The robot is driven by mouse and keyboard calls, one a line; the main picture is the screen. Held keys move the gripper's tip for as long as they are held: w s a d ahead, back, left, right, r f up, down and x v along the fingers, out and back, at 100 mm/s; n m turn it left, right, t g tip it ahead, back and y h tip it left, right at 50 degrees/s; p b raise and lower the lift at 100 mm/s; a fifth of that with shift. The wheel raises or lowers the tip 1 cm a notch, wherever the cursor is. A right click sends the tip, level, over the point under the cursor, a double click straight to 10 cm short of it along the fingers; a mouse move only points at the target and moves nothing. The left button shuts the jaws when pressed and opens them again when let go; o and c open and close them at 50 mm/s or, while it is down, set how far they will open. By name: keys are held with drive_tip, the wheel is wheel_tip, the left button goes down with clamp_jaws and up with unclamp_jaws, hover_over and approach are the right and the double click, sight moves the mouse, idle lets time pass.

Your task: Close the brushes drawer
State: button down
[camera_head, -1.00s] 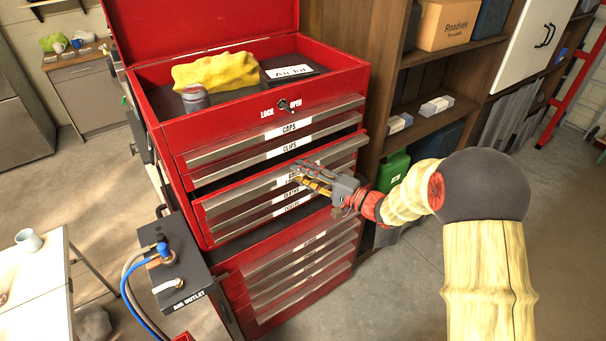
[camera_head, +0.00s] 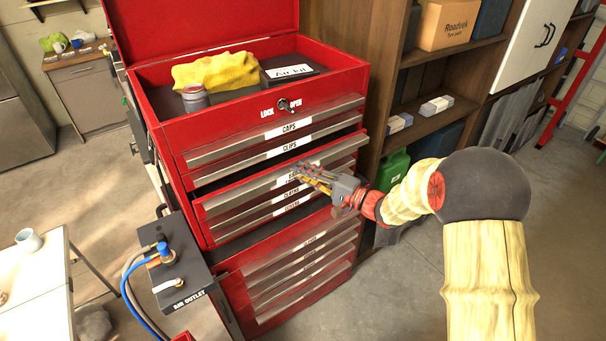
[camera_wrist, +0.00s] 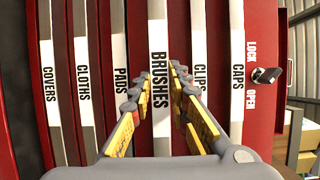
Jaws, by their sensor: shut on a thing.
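The brushes drawer (camera_head: 235,198) is in the upper part of the red tool chest (camera_head: 230,120). Its front stands out a little past the drawers above it, so it is partly open. My gripper (camera_head: 298,172) is at the drawer's front edge, near the middle of its label strip. In the wrist view the two fingers lie either side of the BRUSHES label (camera_wrist: 160,110), with their tips at the drawer's pull. The gripper is shut on that pull. The fingers hide part of the label in the head view.
The caps drawer (camera_head: 225,148) and clips drawer (camera_head: 230,168) are above; pads, cloths and covers are below. A yellow cloth (camera_head: 215,70) and jar (camera_head: 194,97) sit on top. An air outlet stand (camera_head: 175,265) with hoses is at the left front.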

drive_tip(key=shift+f, duration=0.4)
drive_tip(key=w+a+b, duration=0.1)
drive_tip(key=w+b, duration=0.1)
drive_tip(key=w+a+b, duration=0.1)
drive_tip(key=b, duration=0.2)
drive_tip(key=shift+w+a+f, duration=0.2)
drive_tip(key=shift+w+a, duration=0.15)
drive_tip(key=shift+w, duration=0.05)
drive_tip(key=shift+r, duration=0.15)
drive_tip(key=c, duration=2)
unclamp_jaws()
drive_tip(key=shift+w, duration=0.15)
drive_tip(key=shift+o, duration=1.2)
drive_tip(key=shift+a+r, duration=0.1)
drive_tip(key=shift+r, duration=0.05)
